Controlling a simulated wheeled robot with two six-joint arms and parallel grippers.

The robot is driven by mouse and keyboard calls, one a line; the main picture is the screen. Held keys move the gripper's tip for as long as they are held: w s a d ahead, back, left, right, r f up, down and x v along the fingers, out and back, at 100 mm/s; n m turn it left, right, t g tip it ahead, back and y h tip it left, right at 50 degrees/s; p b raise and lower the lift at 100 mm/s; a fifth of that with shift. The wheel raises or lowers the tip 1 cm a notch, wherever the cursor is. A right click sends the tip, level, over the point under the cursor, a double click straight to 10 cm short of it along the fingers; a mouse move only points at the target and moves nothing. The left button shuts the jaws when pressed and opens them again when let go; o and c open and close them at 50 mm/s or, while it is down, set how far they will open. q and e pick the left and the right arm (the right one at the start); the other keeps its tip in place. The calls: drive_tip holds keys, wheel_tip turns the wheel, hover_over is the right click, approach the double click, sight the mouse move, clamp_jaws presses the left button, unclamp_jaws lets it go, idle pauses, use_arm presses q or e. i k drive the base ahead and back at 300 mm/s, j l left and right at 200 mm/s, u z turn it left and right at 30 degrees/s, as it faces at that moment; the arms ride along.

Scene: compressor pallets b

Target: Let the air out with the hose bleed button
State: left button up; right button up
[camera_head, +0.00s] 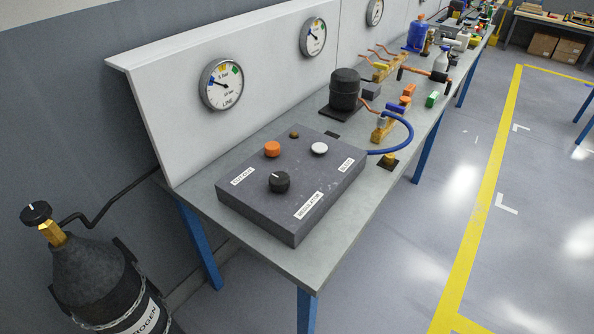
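A grey control box (262,207) lies on the near end of the workbench. A white round button (319,148) stands on its right side, nearest the label that seems to read BLEED (346,164). An orange button (272,149) and a black regulator knob (279,182) are also on its top. A blue hose (408,131) curves from the box's right side to brass fittings (382,128). The line gauge (222,84) on the white back panel has its needle toward the upper left. Neither of my grippers is in view.
A nitrogen cylinder (85,276) with a black valve knob (36,212) stands left of the bench (285,262). A black compressor (345,88), coloured blocks and copper pipes fill the bench further back. The floor (400,250) right of the bench is clear.

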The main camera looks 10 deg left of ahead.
sight(319, 147)
drive_tip(key=i+l+u, duration=0.75)
drive_tip(key=l, duration=0.15)
